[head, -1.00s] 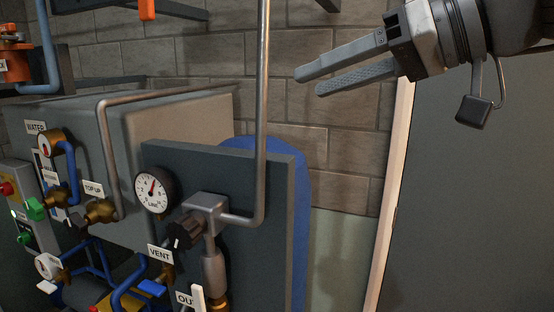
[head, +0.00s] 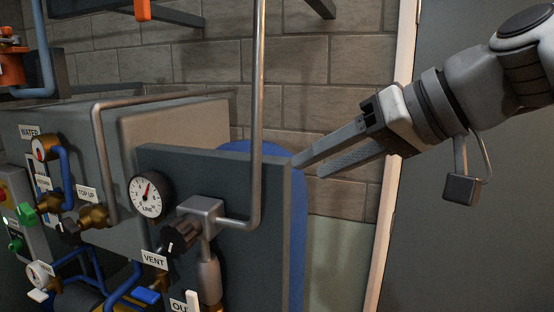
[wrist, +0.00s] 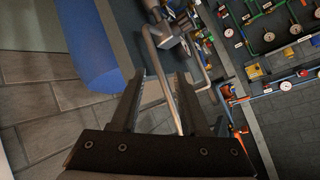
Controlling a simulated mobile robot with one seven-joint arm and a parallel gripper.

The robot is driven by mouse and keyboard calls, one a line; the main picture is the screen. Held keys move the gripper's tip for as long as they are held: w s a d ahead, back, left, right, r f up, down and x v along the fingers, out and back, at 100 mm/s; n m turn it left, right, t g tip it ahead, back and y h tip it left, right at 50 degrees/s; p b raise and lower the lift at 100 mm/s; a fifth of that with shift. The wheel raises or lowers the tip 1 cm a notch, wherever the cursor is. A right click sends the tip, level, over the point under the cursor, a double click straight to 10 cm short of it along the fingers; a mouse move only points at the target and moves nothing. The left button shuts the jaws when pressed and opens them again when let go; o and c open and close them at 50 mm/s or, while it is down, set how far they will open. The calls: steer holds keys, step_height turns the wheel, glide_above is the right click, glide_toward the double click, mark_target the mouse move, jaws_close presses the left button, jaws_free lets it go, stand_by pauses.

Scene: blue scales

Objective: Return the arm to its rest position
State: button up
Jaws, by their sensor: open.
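My gripper (head: 325,160) is at the upper right in the head view, in front of the brick wall and right of the vertical grey pipe (head: 258,100). Its two fingers point left, with a gap between them and nothing held. In the wrist view the fingers (wrist: 160,85) are apart, and a grey pipe shows between and beyond them. My arm comes in from the right edge of the head view.
A dark panel (head: 235,215) carries a LINE gauge (head: 150,195), a VENT label (head: 154,259) and a black knob. A blue cylinder (head: 299,225) stands behind it. Left are more valves and pipes. A grey door (head: 470,240) and pale frame (head: 390,180) are at right.

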steer(key=s+d+f+m+h, duration=0.1)
steer(key=s+d+f+h, duration=0.1)
steer(key=f, duration=0.6)
steer(key=s+d+f+m+g+h, duration=0.1)
steer(key=s+d+f+h, duration=0.1)
steer(key=f, duration=0.6)
steer(key=s+d+f+m+h, duration=0.1)
steer(key=s+f+h, duration=0.3)
steer(key=f, duration=0.4)
steer(key=shift+s+d+g+h, duration=0.15)
steer(key=shift+d+g+h, duration=0.25)
steer(key=shift+d, duration=0.3)
steer(key=shift+a+f, duration=0.1)
steer(key=shift+a, duration=0.1)
